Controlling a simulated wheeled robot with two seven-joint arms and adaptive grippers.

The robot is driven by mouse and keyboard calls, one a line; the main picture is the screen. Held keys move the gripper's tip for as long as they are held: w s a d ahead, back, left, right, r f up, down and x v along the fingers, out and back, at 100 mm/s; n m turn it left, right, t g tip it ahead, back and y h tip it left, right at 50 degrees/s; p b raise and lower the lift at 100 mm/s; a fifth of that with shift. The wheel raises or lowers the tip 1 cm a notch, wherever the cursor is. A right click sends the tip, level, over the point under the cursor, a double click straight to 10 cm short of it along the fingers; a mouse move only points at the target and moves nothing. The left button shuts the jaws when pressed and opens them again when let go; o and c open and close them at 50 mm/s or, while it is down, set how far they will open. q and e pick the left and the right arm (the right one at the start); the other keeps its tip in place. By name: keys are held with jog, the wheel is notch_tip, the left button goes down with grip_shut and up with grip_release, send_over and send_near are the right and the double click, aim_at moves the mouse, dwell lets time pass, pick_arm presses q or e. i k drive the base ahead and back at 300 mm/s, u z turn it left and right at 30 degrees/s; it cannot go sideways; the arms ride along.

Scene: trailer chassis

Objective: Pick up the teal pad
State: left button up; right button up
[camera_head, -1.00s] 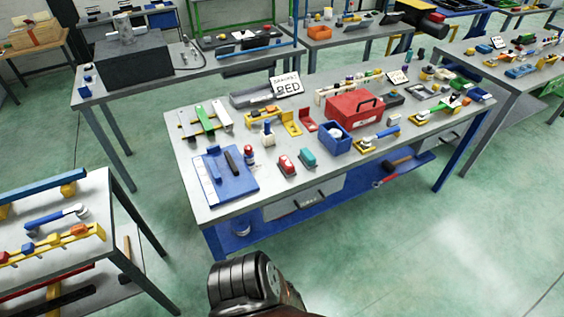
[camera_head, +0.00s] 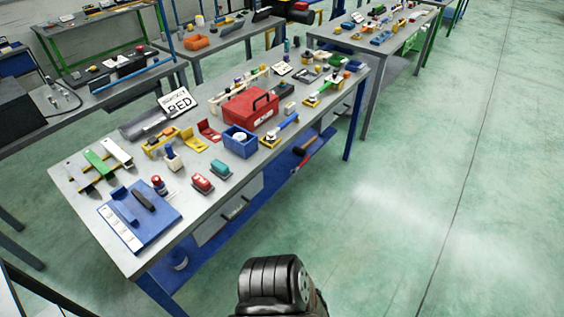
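The teal pad (camera_head: 220,168) is a small teal block with a dark base. It lies near the front edge of the grey workbench (camera_head: 205,203), just right of a similar red pad (camera_head: 202,183). The blue bin (camera_head: 240,143) stands behind it to the right. A dark, rounded part of my own body shows at the bottom centre, in front of the bench and apart from it. No gripper fingers show in the head view, and nothing is touching the teal pad.
A blue board (camera_head: 140,217) lies at the bench's left end. A red toolbox (camera_head: 250,108) and a BED sign (camera_head: 179,103) stand behind the pads. A blue lower shelf (camera_head: 290,158) holds a hammer. Green floor (camera_head: 420,200) is open to the right.

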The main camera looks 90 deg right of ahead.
aim_at(222, 171)
jog(key=z, duration=2.15)
